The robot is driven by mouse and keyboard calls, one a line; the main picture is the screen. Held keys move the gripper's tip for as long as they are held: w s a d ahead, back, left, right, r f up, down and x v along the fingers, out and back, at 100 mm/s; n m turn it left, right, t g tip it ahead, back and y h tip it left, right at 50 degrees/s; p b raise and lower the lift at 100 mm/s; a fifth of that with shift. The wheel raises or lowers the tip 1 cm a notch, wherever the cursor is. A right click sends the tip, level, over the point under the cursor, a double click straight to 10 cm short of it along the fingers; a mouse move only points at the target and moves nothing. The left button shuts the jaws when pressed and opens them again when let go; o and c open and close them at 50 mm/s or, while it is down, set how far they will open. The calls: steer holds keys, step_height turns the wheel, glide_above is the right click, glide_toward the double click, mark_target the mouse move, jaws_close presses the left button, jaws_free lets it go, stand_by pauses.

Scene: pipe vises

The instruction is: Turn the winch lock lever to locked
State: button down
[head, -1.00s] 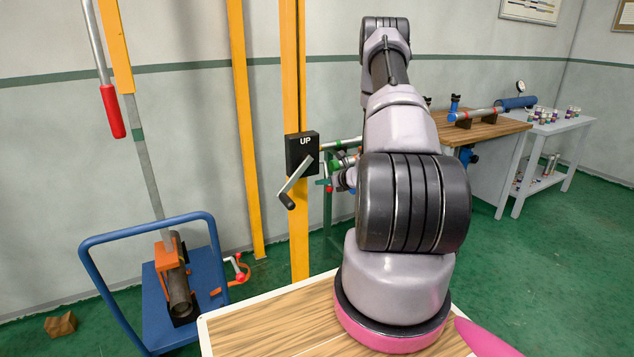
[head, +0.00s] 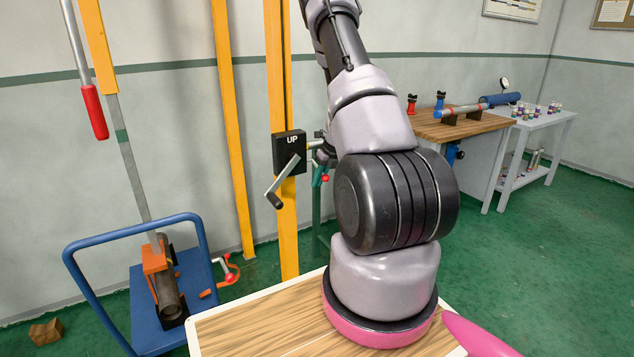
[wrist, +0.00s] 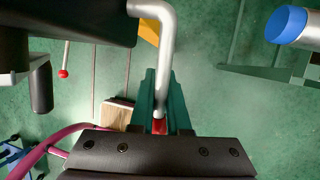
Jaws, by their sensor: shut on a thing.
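The winch is a black box (head: 289,153) marked "UP" on a yellow post, with a grey crank (head: 283,181) hanging to its lower left. In the wrist view, the box's dark underside (wrist: 75,20) fills the upper left, and a bent grey lever (wrist: 167,45) comes out of its right side. The lever's red end (wrist: 159,127) sits between the green fingers of my gripper (wrist: 160,85), which is shut on it. In the head view, my gripper is just right of the box and mostly hidden by my arm. No lock marking is readable.
A blue cart (head: 198,275) with a pipe vise stands at lower left. A red-gripped pole (head: 94,112) hangs at upper left. A wooden bench (head: 455,124) and a white table (head: 545,122) are at right.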

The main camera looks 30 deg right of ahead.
steer(key=shift+s+r+g, duration=0.15)
steer(key=shift+r+g, duration=0.1)
steer(key=shift+g, duration=0.05)
stand_by(0.5)
steer(key=c, duration=0.9)
jaws_free()
steer(key=v, duration=1.1)
